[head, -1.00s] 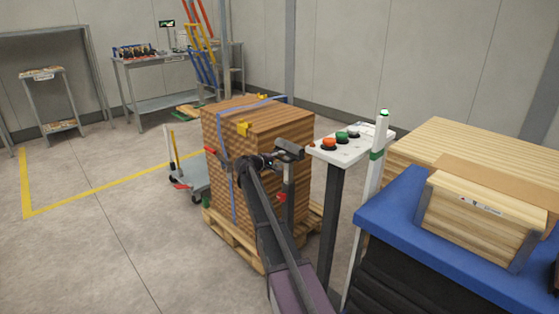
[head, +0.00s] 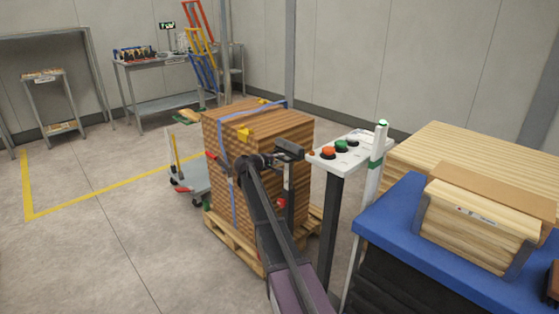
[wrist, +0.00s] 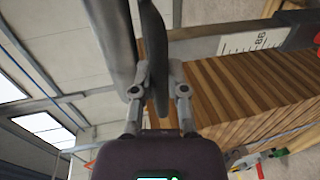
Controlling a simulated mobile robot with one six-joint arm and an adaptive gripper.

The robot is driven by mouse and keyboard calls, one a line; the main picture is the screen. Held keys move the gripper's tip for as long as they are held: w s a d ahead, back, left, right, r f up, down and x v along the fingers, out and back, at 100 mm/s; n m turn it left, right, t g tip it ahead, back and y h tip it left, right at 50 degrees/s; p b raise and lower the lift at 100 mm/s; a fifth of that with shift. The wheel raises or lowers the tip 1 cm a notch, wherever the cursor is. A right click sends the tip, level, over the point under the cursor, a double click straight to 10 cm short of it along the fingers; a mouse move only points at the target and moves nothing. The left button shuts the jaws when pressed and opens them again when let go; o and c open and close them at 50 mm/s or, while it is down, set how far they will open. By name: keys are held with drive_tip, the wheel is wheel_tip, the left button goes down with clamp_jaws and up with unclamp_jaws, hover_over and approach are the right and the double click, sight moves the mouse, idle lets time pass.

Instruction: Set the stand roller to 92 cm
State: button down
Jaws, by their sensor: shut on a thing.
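The stand roller (head: 288,152) is a T-shaped stand with a dark roller head on a thin upright, in front of the strapped brown stack. A red knob (head: 281,203) shows low on its upright. My gripper (head: 268,158) is at the left end of the roller head. In the wrist view my gripper (wrist: 158,92) is shut with a dark, narrow part of the head between its fingers. The stand's foot is hidden.
The strapped stack (head: 225,150) on a wooden pallet (head: 235,246) is close behind. A button panel (head: 343,152) on a post stands just right. A blue-topped table (head: 400,215) with boards fills the right. Floor at left is free.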

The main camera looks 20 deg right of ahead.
drive_tip(key=shift+w+r+p, duration=0.15)
drive_tip(key=shift+r+p, duration=0.75)
drive_tip(key=shift+r, duration=0.5)
drive_tip(key=c, duration=0.6)
unclamp_jaws()
drive_tip(key=shift+c, duration=0.2)
drive_tip(key=shift+f, duration=0.1)
drive_tip(key=shift+f, duration=0.2)
